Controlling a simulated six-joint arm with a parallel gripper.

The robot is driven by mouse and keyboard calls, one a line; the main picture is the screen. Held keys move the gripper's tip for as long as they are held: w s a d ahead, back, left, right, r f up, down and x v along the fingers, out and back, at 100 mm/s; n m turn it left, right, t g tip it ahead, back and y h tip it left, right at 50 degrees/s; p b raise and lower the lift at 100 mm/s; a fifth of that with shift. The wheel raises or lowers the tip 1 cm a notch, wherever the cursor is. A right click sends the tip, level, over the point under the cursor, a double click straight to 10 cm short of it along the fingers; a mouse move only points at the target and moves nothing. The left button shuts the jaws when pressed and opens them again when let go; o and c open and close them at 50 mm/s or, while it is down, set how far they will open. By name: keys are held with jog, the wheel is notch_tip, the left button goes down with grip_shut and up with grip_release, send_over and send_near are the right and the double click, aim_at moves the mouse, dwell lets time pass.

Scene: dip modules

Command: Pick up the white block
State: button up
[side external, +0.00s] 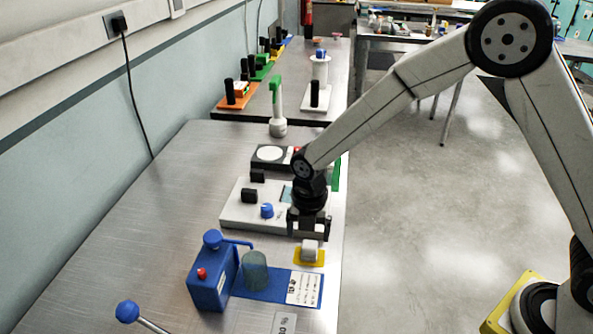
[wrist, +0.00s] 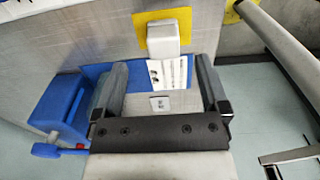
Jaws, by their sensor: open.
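The white block (side external: 310,247) stands on a small yellow pad (side external: 300,260) near the right edge of the metal table. In the wrist view the white block (wrist: 163,38) and yellow pad (wrist: 140,30) lie beyond the fingertips, near the top. My gripper (side external: 309,231) points down just behind the block in the side view, its fingers apart. In the wrist view my gripper (wrist: 160,68) is open, with nothing held between the fingers. The block appears clear of both fingers.
A blue device (side external: 208,280) with a blue base and printed label (side external: 304,288) stands close in front of the pad. A grey-white panel with a blue knob (side external: 267,211) lies behind, beside and under my gripper. A white post with a green top (side external: 277,105) stands farther back.

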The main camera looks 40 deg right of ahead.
aim_at(310, 244)
jog(key=shift+s+d+f, duration=0.1)
jog(key=shift+f, duration=0.95)
jog(key=shift+s+f, duration=0.1)
jog(key=shift+f, duration=1.75)
grip_shut()
jog(key=shift+r, duration=0.15)
